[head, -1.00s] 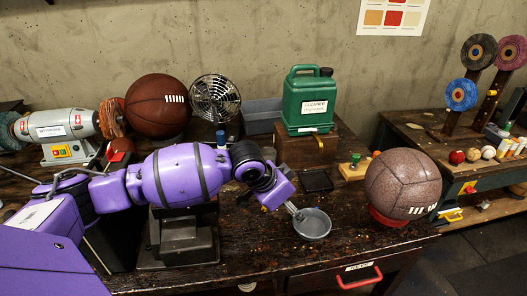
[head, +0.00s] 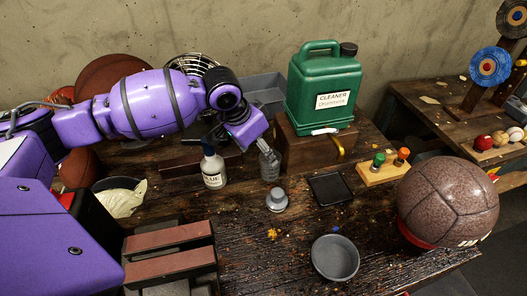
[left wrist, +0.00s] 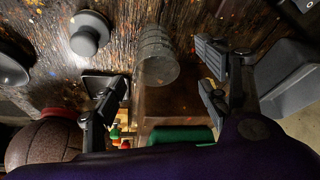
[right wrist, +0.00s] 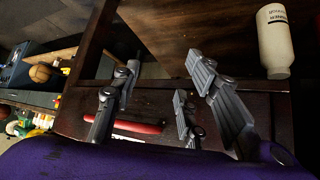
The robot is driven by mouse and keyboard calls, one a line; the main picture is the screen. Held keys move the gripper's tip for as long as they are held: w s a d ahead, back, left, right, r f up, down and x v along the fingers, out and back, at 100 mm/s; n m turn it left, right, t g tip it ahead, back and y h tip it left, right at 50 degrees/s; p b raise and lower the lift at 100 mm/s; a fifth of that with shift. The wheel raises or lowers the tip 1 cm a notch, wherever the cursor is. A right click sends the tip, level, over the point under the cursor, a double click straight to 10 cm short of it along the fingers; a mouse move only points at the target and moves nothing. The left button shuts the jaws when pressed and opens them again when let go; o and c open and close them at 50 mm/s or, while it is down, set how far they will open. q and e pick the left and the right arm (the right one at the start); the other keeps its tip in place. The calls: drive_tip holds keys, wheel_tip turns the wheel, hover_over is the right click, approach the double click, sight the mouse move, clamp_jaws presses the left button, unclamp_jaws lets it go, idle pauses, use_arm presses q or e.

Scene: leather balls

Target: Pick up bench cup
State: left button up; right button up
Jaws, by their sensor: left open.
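A clear grey, ribbed cup (head: 269,165), which I take for the bench cup, stands on the dark workbench below my left gripper (head: 247,143). In the left wrist view, the cup (left wrist: 157,58) shows between the spread fingers of my left gripper (left wrist: 160,82), with gaps on both sides. The gripper is open and empty. A shallow grey dish (head: 335,257) sits at the bench front, apart from the gripper. My right gripper (right wrist: 160,100) shows only in its own wrist view, open and empty beside the dark wooden furniture.
A white glue bottle (head: 213,168) stands left of the cup. A wooden box (head: 300,150) bearing a green cleaner jug (head: 325,90) is close on its right. A grey knobbed piece (head: 277,200) and black tray (head: 331,188) lie in front. A brown ball (head: 450,200) sits right.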

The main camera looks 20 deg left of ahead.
sight(270, 167)
use_arm(q)
drive_tip(key=x, duration=0.5)
drive_tip(key=d+x, duration=0.1)
drive_tip(key=x, duration=0.1)
drive_tip(key=shift+w+f, duration=0.1)
drive_tip(key=c, duration=1.2)
